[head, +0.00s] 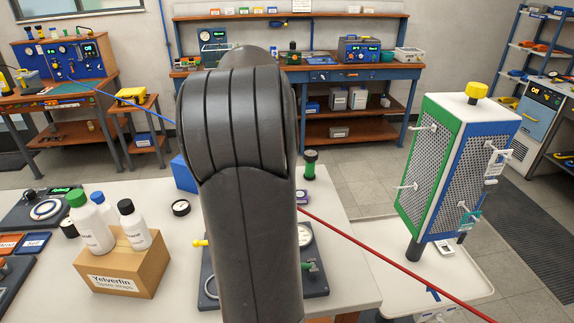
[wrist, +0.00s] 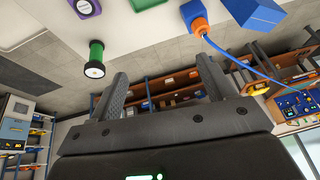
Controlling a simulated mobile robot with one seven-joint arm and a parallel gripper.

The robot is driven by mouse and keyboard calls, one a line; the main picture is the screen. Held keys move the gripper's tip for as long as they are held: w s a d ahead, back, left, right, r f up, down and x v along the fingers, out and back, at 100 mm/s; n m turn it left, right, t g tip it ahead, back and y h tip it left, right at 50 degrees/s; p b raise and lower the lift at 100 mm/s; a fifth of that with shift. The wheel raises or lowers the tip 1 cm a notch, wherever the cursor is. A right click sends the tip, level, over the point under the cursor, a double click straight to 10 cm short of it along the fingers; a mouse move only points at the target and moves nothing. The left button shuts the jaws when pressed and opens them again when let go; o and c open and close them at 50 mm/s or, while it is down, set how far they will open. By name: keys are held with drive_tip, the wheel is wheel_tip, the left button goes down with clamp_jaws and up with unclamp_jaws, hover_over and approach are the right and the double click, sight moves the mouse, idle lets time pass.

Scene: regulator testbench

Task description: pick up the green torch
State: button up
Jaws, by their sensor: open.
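The green torch (head: 310,165) stands upright on the white bench near its far right edge, a short cylinder with a green body and black ends. In the wrist view the torch (wrist: 95,60) shows at the upper left, outside the jaws and beyond the left finger. My gripper (wrist: 163,68) is open, with nothing between its two dark fingers. In the head view my arm fills the middle and hides the gripper.
A cardboard box (head: 120,265) with several bottles stands at the left of the bench. A purple device (head: 302,197) sits close to the torch. A blue block (head: 184,174) and a black round piece (head: 181,208) are left of my arm. A pegboard stand (head: 458,170) rises at the right.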

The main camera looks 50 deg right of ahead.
sight(311, 153)
drive_tip(key=s+d+f+m+g+h, duration=0.1)
drive_tip(key=s+d+f, duration=0.25)
drive_tip(key=d, duration=0.55)
drive_tip(key=s+d+f+m+g, duration=0.1)
drive_tip(key=s+d+f+m, duration=0.2)
drive_tip(key=d, duration=0.7)
drive_tip(key=shift+n+t, duration=0.3)
drive_tip(key=shift+n, duration=0.4)
drive_tip(key=x, duration=1.1)
drive_tip(key=shift+s+f, duration=0.15)
drive_tip(key=shift+f, duration=0.3)
drive_tip(key=c, duration=1.5)
drive_tip(key=shift+c, duration=0.6)
drive_tip(key=shift+r, duration=0.15)
